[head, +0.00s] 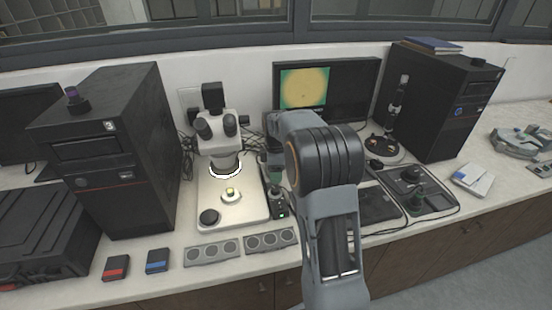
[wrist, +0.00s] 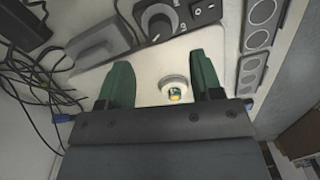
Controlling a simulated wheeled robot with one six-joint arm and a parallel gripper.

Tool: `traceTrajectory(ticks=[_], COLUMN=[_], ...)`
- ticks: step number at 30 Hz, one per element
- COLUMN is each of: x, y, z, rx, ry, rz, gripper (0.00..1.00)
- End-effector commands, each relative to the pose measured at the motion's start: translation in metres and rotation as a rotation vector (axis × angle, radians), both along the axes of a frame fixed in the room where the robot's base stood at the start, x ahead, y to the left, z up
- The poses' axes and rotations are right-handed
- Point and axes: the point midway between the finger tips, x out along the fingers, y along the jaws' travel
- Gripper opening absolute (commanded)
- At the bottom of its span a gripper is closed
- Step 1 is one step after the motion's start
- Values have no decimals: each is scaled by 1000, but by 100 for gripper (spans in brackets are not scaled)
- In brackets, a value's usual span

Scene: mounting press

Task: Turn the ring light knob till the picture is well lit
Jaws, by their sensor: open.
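The ring light (head: 225,168) glows white under the microscope (head: 217,125). The monitor (head: 343,92) shows a yellow disc on a green ground. In the head view my arm hides most of the gripper.
A specimen on a round white holder (wrist: 175,88) shows between the fingers in the wrist view. Cables (wrist: 35,80) lie left there. Grey trays with round wells (head: 270,240) line the bench's front edge. A black computer tower (head: 110,150) stands left.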

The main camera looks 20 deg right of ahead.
Motion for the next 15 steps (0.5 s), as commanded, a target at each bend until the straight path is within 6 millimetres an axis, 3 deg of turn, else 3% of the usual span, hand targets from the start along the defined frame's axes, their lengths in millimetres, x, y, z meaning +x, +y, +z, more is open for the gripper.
traceTrajectory(ticks=[6,15], x=[1,1], y=[0,-1], z=[38,61], rx=[0,0], ry=[-1,0], rz=[0,0], gripper=[60,60])
